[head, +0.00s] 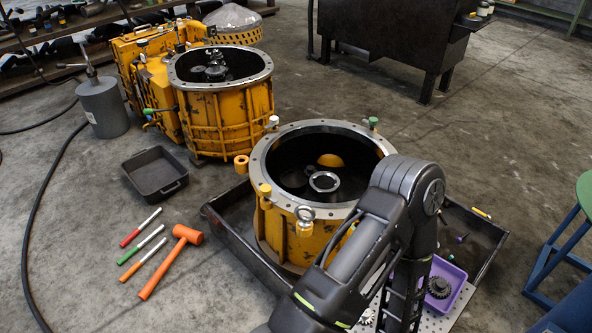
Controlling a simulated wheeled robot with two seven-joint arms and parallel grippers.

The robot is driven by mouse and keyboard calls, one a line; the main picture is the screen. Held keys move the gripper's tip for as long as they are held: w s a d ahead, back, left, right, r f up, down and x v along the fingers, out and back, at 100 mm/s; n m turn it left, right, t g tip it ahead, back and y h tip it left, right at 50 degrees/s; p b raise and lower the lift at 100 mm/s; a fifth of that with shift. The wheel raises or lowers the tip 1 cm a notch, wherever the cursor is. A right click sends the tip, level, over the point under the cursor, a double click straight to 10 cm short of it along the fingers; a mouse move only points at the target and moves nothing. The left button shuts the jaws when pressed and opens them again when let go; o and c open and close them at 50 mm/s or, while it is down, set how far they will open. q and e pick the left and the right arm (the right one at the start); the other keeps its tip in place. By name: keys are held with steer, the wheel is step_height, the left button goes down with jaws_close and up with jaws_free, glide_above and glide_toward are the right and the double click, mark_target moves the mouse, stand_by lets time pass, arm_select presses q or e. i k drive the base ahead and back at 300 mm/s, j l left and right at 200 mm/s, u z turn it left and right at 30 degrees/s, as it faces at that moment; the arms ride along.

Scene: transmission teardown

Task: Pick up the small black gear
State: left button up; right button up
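A small dark gear (440,287) lies in a purple tray (462,287) at the lower right, beside one of my arms. A lighter toothed gear (368,317) shows partly to the left of the arm, at the bottom edge. My arm rises from the bottom edge, bends, and comes down between the two gears. It hides part of the purple tray's left side. Neither gripper's fingertips show, so I cannot see whether a gripper touches anything.
An open yellow housing (290,235) stands in a large dark tray (228,240) left of the arm. Another yellow housing (235,118) is behind it. An orange mallet (168,262), several markers and a black bin (157,175) lie left. A blue-legged stool (560,250) stands right.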

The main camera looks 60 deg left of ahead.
mark_target(310, 169)
steer(key=k+j+u, duration=0.1)
steer(key=j+u, duration=0.7)
steer(key=l+u, duration=0.25)
steer(key=u, duration=0.15)
steer(key=l+u, duration=0.55)
steer(key=u, duration=0.25)
steer(key=i+j, duration=0.1)
steer(key=j, duration=0.35)
steer(key=i+j, duration=0.1)
steer(key=j, duration=0.35)
steer(key=i+j, duration=0.1)
steer(key=j, duration=0.35)
steer(key=i+j, duration=0.1)
steer(key=j, duration=0.35)
steer(key=i+j, duration=0.1)
steer(key=j, duration=0.85)
steer(key=z, duration=2.1)
steer(key=i+j, duration=0.05)
steer(key=j, duration=0.05)
